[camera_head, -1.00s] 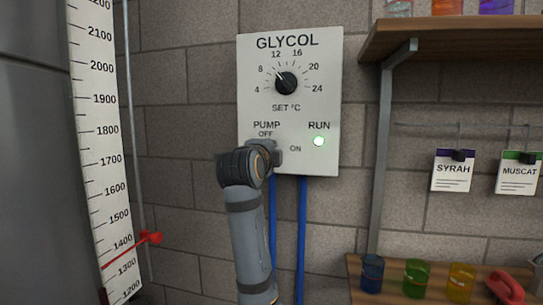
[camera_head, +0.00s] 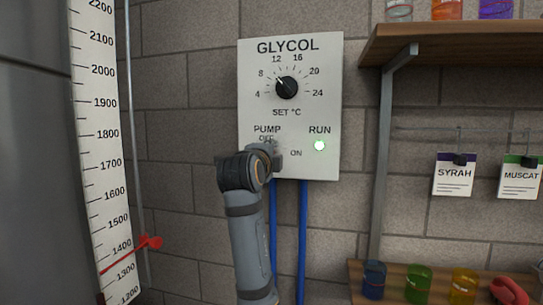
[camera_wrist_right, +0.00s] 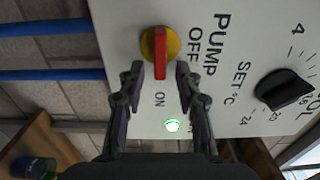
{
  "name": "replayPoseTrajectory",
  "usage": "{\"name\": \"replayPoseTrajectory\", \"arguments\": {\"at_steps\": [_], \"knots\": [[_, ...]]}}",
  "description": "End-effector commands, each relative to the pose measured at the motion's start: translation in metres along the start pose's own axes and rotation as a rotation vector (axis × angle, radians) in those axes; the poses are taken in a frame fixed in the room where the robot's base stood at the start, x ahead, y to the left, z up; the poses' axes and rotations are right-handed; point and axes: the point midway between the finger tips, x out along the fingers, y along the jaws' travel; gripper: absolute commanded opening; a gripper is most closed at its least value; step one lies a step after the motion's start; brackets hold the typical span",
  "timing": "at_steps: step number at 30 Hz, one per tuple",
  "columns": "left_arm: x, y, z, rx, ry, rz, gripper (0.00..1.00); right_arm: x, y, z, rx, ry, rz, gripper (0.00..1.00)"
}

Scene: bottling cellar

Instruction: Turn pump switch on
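The white GLYCOL panel (camera_head: 315,100) hangs on the block wall. Its pump switch (camera_wrist_right: 160,55), a red lever on a yellow round base, shows in the right wrist view; in the head view my arm hides it. The lever points towards the ON mark. The green RUN lamp (camera_head: 319,146) is lit and shows in the right wrist view too (camera_wrist_right: 172,125). My right gripper (camera_wrist_right: 159,70) is open, with one finger on each side of the lever's tip and visible gaps between. It also shows in front of the panel in the head view (camera_head: 274,152). My left gripper is not in view.
A set-temperature knob (camera_head: 287,87) sits above the switch. Blue pipes (camera_head: 302,240) run down from the panel. A wooden shelf (camera_head: 450,40) on a bracket is at right, with a lower shelf (camera_head: 400,280) of coloured glasses. A tall scale (camera_head: 103,150) stands at left.

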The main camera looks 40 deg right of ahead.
Motion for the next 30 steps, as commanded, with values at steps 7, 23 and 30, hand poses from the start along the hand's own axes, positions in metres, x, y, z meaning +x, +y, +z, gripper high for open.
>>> {"name": "replayPoseTrajectory", "arguments": {"at_steps": [7, 23, 30], "knots": [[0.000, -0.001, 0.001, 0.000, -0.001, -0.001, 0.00, -0.026, 0.001, 0.002, 0.003, -0.006, 0.002, 0.34], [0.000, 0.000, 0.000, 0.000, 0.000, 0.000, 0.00, -0.075, 0.000, 0.000, -0.001, 0.000, 0.000, 0.34], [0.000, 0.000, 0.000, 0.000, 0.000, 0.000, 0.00, -0.075, 0.000, 0.000, 0.000, 0.000, 0.000, 0.34]]}}
